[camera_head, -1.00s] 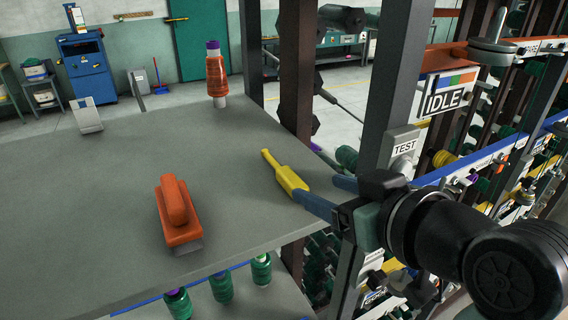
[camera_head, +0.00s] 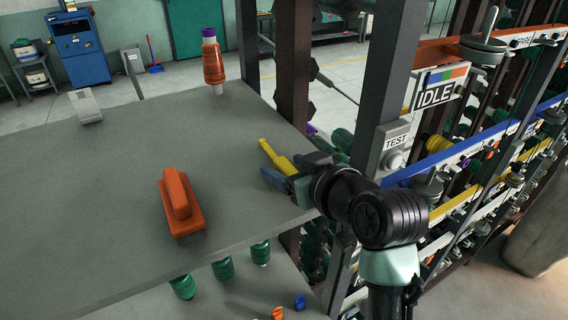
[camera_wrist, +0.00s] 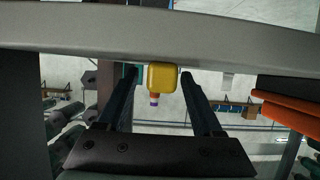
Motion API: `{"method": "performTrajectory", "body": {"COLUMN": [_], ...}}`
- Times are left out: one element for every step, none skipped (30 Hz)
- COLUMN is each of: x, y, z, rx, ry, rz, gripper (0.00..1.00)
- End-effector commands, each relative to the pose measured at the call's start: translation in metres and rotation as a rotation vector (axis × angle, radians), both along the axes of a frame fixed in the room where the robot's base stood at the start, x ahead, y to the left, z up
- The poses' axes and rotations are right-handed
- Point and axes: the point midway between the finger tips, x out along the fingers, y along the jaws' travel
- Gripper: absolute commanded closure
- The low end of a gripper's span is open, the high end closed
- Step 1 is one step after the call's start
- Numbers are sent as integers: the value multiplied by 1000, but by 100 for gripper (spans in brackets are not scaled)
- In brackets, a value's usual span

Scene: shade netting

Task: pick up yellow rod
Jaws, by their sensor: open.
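The yellow rod (camera_head: 278,158) lies on the grey shelf top near its right edge, its thin end pointing away and its thicker end toward my gripper. My gripper (camera_head: 284,164) is open, with one blue finger on each side of the rod's thick end in the head view. In the wrist view, the yellow block-like end of the rod (camera_wrist: 162,77) shows between the tips of my two fingers (camera_wrist: 158,74), with gaps visible on both sides. The lower part of the thick end is partly hidden by my gripper in the head view.
An orange-handled block (camera_head: 180,205) sits left of the rod on the shelf. An orange spool (camera_head: 213,65) and a grey stand (camera_head: 85,106) are at the back. A dark post (camera_head: 295,70) and the rack with a TEST box (camera_head: 395,145) stand close on the right.

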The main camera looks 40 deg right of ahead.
Motion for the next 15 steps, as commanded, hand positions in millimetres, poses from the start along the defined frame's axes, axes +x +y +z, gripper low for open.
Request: {"method": "performTrajectory", "body": {"x": [0,0,0,0,0,0,0,0,0,0,0,0,0,0,0], "y": [0,0,0,0,0,0,0,0,0,0,0,0,0,0,0], "z": [0,0,0,0,0,0,0,0,0,0,1,1,1,1,1], "rx": [0,0,0,0,0,0,0,0,0,0,0,0,0,0,0], "ry": [0,0,-1,-1,-1,-1,-1,-1,-1,-1,-1,-1,-1,-1,-1], "rz": [0,0,0,0,0,0,0,0,0,0,0,0,0,0,0], "gripper": [32,36,43,49,54,61,67,72,79,85,90,97,100,100,100]}}
